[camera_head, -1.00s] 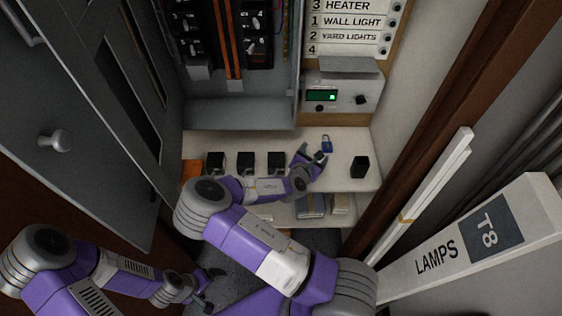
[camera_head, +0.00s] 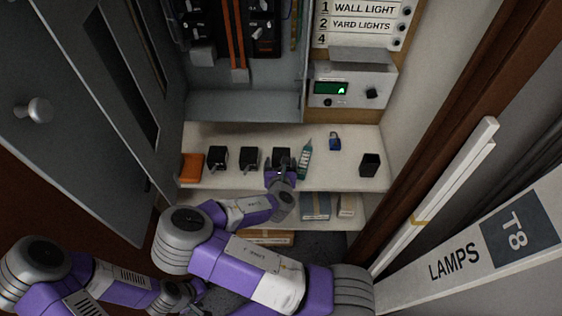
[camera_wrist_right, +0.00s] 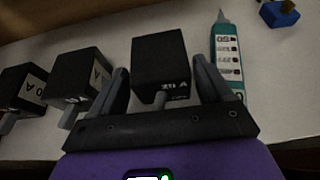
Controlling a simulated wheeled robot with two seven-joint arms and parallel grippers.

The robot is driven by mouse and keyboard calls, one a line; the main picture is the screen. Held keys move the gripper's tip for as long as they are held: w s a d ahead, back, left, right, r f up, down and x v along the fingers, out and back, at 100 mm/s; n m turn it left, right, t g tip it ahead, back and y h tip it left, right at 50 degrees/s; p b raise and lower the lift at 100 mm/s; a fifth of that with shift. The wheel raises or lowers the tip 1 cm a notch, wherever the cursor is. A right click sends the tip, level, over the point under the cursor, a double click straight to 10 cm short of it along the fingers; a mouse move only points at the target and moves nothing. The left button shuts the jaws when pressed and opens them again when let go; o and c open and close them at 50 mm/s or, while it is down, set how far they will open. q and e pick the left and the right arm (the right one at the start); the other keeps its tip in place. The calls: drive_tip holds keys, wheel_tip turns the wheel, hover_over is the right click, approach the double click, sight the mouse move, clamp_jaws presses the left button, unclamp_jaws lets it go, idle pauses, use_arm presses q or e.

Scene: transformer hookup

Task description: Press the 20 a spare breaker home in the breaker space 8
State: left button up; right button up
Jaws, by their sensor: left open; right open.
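Three black breakers stand in a row on the shelf: a left one (camera_head: 217,157), a middle one (camera_head: 249,157) and a right one (camera_head: 282,155). My left gripper (camera_head: 197,297) is open and empty, low in the head view. The breaker panel (camera_head: 262,35) shows only partly at the top; space 8 cannot be made out.
An orange item (camera_head: 191,167) is at the left.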

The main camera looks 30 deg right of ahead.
drive_tip(key=shift+x, duration=0.95)
drive_tip(key=shift+r, duration=0.1)
drive_tip(key=shift+c, duration=0.3)
drive_tip(key=c, duration=0.7)
wheel_tip(320, 180, up, 28)
drive_tip(key=p, duration=1)
drive_tip(key=w+r+p, duration=0.1)
drive_tip(key=w+p, duration=0.1)
drive_tip(key=p, duration=0.1)
drive_tip(key=w+a+r+p, duration=0.1)
drive_tip(key=r+p, duration=0.1)
drive_tip(key=p, duration=0.2)
drive_tip(key=w+a+r+p, duration=0.1)
drive_tip(key=w+r+p, duration=0.1)
drive_tip(key=p, duration=0.2)
drive_tip(key=shift+w+a, duration=0.2)
drive_tip(key=shift+w, duration=0.1)
